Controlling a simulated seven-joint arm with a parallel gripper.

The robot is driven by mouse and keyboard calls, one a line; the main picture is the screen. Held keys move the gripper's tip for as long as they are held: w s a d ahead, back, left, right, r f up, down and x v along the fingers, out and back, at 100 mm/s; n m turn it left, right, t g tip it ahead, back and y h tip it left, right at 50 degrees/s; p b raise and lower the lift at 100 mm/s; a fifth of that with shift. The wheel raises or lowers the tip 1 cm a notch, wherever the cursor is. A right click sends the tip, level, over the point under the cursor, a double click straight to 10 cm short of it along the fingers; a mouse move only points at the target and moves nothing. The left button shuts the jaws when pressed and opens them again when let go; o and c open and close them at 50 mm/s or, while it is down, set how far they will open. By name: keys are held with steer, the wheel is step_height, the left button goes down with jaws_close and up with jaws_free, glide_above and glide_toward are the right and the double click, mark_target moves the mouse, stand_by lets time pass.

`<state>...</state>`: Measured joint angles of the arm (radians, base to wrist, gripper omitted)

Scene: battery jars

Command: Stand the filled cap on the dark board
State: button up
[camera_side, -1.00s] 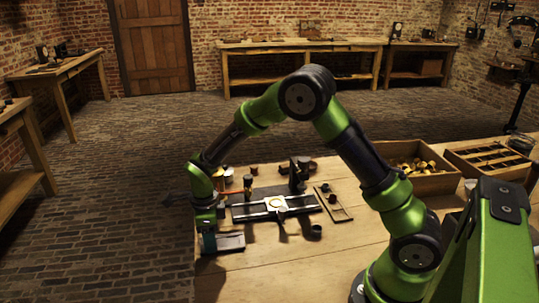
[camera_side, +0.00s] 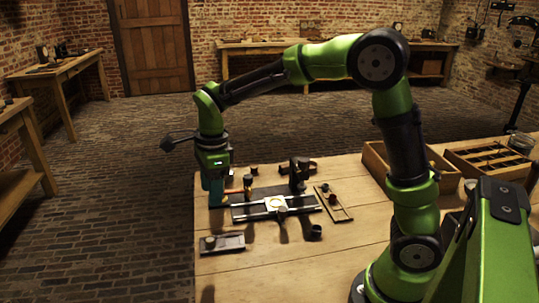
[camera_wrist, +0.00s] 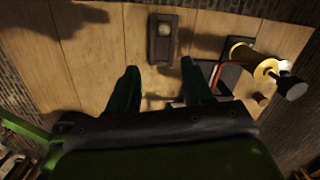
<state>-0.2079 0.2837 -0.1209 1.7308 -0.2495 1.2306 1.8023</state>
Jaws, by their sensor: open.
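The dark board (camera_side: 230,243) lies near the table's left front edge. A small round cap (camera_side: 208,241) with a paler top stands on its left part. In the wrist view the board (camera_wrist: 163,54) lies beyond the fingertips, with the cap (camera_wrist: 165,29) near its far end. I cannot make out what fills the cap. My gripper (camera_side: 215,203) is above and behind the board, apart from the cap. In the wrist view the fingers of my gripper (camera_wrist: 159,68) are spread with nothing between them.
A railed fixture (camera_side: 245,211) with a bright disc (camera_side: 276,203) lies right of my gripper, with a red-handled part (camera_side: 236,191) close by. A narrow wooden tray (camera_side: 338,211), a dark cup (camera_side: 316,232) and a wooden box (camera_side: 376,163) stand further right.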

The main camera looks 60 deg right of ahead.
steer(key=s+d+r+n+t, duration=0.1)
steer(key=s+r+n+t, duration=0.2)
steer(key=s+n, duration=0.6)
steer(key=s+d+r+n+t+y, duration=0.1)
steer(key=s+r+n+t, duration=0.2)
steer(key=s+n, duration=0.6)
steer(key=shift+s+r+n, duration=0.2)
steer(key=shift+r+n, duration=0.55)
steer(key=shift+n, duration=0.25)
